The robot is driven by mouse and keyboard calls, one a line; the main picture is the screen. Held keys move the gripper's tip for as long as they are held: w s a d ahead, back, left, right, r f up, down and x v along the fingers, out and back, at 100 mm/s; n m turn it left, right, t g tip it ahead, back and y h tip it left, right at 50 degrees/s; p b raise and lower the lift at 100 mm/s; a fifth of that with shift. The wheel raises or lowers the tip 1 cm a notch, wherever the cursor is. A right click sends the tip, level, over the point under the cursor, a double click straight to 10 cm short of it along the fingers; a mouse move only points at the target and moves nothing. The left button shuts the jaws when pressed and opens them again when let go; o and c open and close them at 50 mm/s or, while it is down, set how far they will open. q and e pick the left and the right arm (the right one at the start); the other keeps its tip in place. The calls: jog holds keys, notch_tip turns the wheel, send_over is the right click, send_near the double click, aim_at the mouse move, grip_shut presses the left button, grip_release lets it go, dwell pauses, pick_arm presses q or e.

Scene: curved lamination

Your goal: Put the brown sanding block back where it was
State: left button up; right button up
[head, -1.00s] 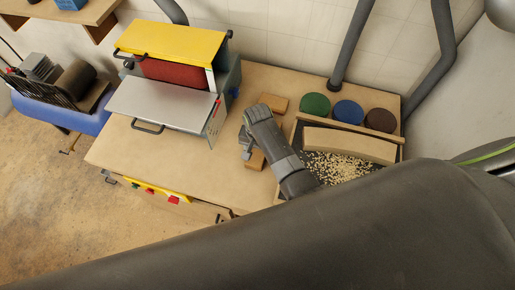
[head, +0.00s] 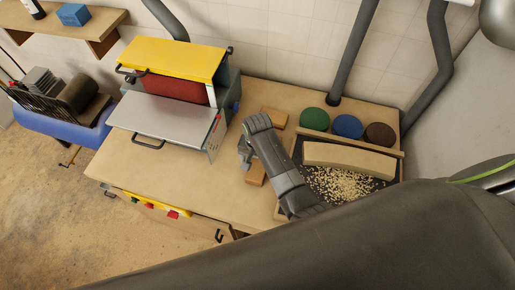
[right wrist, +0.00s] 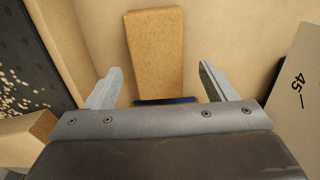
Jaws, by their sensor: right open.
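The brown sanding block (right wrist: 155,50) is a cork-coloured bar lying on the wooden table top in the right wrist view. A dark blue edge shows at its near end. In the head view I take it to be the block (head: 256,173) just in front of my right gripper (head: 246,153). My right gripper (right wrist: 158,90) is open, one finger on each side of the block's near end, with gaps on both sides. I cannot tell how high the fingers are above the table. My left gripper is not in view.
Another wooden block (head: 274,117) lies behind my right wrist. A drum sander (head: 175,95) stands left. Right is a dark tray (head: 375,182) with wood chips and a curved wooden piece (head: 350,158). Green (head: 315,119), blue (head: 348,126) and brown discs (head: 380,134) lie behind it.

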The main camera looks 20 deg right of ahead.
aim_at(257, 165)
notch_tip(257, 165, up, 9)
jog(key=shift+r, duration=0.15)
dwell(0.7)
